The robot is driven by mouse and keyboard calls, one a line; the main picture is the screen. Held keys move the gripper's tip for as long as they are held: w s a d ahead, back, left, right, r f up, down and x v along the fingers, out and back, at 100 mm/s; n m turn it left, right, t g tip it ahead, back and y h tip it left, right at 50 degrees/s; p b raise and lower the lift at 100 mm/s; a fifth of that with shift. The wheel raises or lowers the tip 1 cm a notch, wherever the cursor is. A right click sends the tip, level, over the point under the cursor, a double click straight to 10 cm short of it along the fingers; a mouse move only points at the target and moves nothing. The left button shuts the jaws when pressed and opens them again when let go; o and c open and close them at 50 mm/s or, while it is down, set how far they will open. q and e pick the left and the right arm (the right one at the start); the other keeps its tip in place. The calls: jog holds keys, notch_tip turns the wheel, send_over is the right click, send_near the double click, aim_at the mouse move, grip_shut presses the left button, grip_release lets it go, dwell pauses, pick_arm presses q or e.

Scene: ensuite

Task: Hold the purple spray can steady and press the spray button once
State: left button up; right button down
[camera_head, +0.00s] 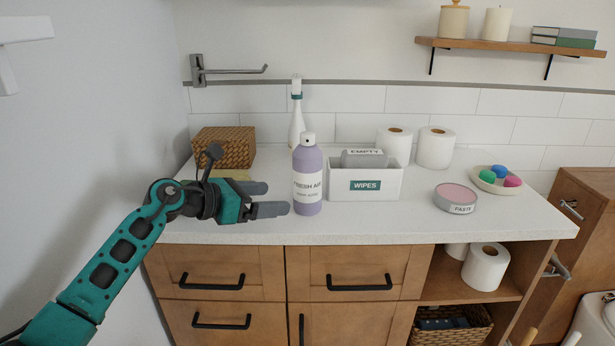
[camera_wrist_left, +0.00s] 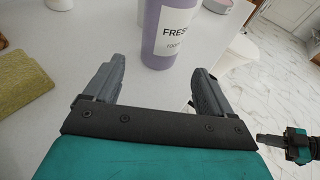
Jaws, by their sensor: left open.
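The purple spray can (camera_head: 308,184) stands upright on the white counter, near its front edge, with a white button top (camera_head: 308,138) and a "FRESH AIR" label. It also shows in the left wrist view (camera_wrist_left: 165,38), where its top is cut off by the frame. My left gripper (camera_head: 280,198) is open, just left of the can, its fingers pointing at it. In the left wrist view the can is ahead of the fingertips, and nothing is between the fingers (camera_wrist_left: 155,82). My right gripper is not in the head view; a teal and dark arm part (camera_wrist_left: 290,143) shows at the right of the wrist view.
A white "WIPES" box (camera_head: 385,186) stands right of the can, and a white bottle (camera_head: 296,122) behind it. A wicker box (camera_head: 222,145) and a folded yellow cloth (camera_head: 232,174) are at the left. A "PASTE" tin (camera_head: 455,199) and paper rolls (camera_head: 436,147) are farther right.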

aim_at(295, 199)
pick_arm(q)
jog(key=b+x, duration=0.2)
jog(key=x, duration=0.2)
jog(key=b+x, duration=0.3)
jog(key=x, duration=0.1)
jog(key=shift+f+b, duration=0.25)
jog(key=shift+b, duration=0.05)
jog(key=shift+w+d+b, duration=0.3)
jog(key=shift+d+b, duration=0.15)
jog(key=shift+w+d, duration=0.1)
jog(key=shift+d, duration=0.05)
pick_arm(e)
jog(key=f, duration=0.1)
jog(key=a+f, duration=0.1)
jog(key=f, duration=0.1)
jog(key=w+f, duration=0.1)
jog(key=shift+a+f, duration=0.15)
jog(key=shift+a, duration=0.25)
jog(key=shift+s, duration=0.1)
pick_arm(q)
jog(key=shift+c, duration=0.3)
jog(key=c, duration=0.5)
pick_arm(e)
jog(key=shift+d+f, duration=0.1)
pick_arm(q)
jog(key=shift+c, duration=0.2)
